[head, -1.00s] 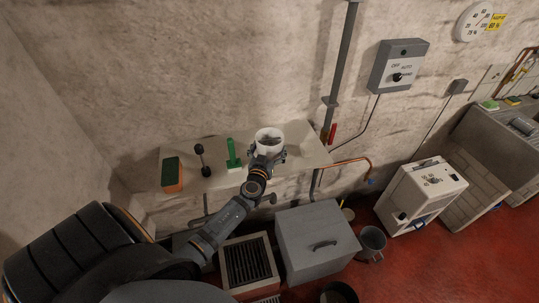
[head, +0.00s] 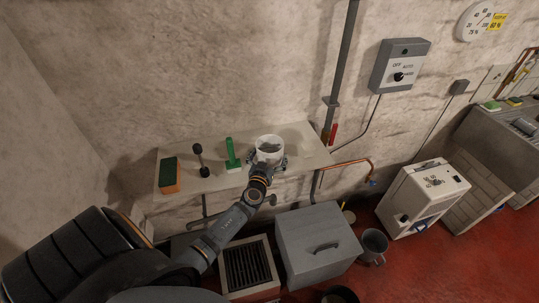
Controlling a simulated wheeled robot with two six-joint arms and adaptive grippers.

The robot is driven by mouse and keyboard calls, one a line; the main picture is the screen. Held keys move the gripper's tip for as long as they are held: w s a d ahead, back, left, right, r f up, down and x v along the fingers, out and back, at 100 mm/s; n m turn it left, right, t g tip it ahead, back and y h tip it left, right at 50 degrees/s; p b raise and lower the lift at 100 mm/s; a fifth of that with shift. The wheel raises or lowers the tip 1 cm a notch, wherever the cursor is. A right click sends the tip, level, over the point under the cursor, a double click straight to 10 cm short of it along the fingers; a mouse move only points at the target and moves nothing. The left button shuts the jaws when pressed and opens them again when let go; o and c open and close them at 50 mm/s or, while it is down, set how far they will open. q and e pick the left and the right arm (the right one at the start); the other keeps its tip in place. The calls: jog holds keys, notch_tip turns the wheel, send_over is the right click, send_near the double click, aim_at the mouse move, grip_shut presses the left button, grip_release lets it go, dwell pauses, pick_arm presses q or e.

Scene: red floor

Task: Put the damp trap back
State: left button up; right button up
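A white round tub (head: 269,143), which looks like the damp trap, stands upright on or just above the right part of the pale wall shelf (head: 305,145). Its open top shows grey contents. My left gripper (head: 267,163) is at the tub's near side, with a finger to its left and another to its right. The fingers are spread about as wide as the tub. I cannot tell whether they press on it or stand clear. The tub's lower part is partly hidden by the gripper. My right gripper is not in view.
On the shelf stand a green-and-orange sponge (head: 169,176), a dark double-knobbed object (head: 201,160) and a green-handled brush (head: 231,154). A grey lidded box (head: 318,245), a grated unit (head: 247,262) and a bucket (head: 374,245) stand below. A copper pipe (head: 347,163) runs right of the shelf.

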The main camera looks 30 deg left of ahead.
pick_arm(q)
jog(key=shift+r, duration=0.1)
jog(key=shift+r+p, duration=0.3)
jog(key=shift+p, duration=0.2)
jog(key=b+v, duration=0.4)
jog(key=v, duration=0.8)
jog(key=shift+f, duration=0.3)
